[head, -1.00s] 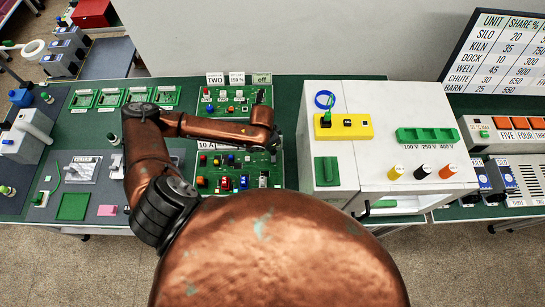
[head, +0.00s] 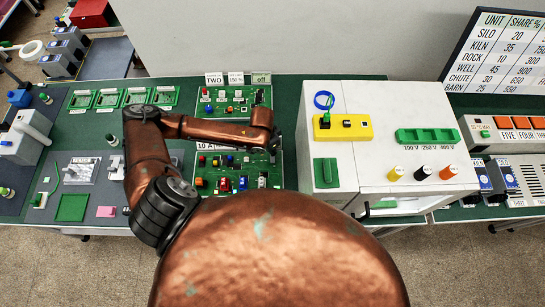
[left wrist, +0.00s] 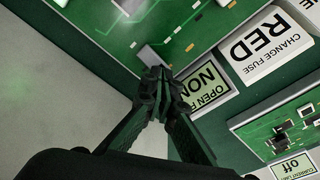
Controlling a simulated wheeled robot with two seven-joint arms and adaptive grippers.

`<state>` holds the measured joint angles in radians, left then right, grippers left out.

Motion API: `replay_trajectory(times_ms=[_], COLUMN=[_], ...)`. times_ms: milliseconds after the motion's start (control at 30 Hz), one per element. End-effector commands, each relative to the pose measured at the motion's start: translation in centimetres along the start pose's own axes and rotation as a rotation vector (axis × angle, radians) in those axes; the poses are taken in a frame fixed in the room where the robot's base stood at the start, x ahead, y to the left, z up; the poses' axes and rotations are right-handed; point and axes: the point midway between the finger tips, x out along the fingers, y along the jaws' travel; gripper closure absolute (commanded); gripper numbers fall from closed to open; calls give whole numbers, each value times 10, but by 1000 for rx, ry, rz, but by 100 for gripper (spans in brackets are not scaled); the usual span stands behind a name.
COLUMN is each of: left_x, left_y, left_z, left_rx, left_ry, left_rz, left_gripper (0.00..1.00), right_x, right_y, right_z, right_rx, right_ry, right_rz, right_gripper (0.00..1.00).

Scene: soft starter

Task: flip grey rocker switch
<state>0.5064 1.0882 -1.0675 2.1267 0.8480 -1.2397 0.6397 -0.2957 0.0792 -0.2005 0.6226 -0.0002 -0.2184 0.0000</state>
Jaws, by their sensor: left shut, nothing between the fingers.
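In the left wrist view a grey rectangular part (left wrist: 150,57), which looks like the grey rocker switch, sits near the corner of a green circuit board (left wrist: 105,30). My left gripper (left wrist: 160,75) is shut and empty, its fingertips right at the near end of that part. I cannot tell whether they touch it. In the head view my left gripper (head: 274,150) is over the upper right corner of the lower board (head: 240,167), and the switch cannot be made out there. My right gripper is not in view.
Signs reading NONE (left wrist: 207,88) and RED (left wrist: 268,47) stand beside the board in the left wrist view. The upper board (head: 232,98) lies behind my forearm. A white cabinet (head: 328,150) stands close to the right of my left gripper.

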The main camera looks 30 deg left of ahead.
Motion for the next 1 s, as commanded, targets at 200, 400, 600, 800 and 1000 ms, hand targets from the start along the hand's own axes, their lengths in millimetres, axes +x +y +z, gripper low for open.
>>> replay_trajectory(times_ms=[200,400,600,800,1000], left_x=[4,6,9,11,5], left_y=[0,0,0,0,0], left_z=[1,1,2,2,2], left_rx=[0,0,0,0,0], left_ry=[-1,-1,-1,-2,-2], left_rz=[0,0,0,0,0], left_gripper=[100,100,100,100,100], right_x=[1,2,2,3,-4], right_y=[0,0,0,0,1], right_z=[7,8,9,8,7], right_rx=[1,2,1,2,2], right_ry=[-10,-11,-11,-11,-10], right_rz=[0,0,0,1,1], right_gripper=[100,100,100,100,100])
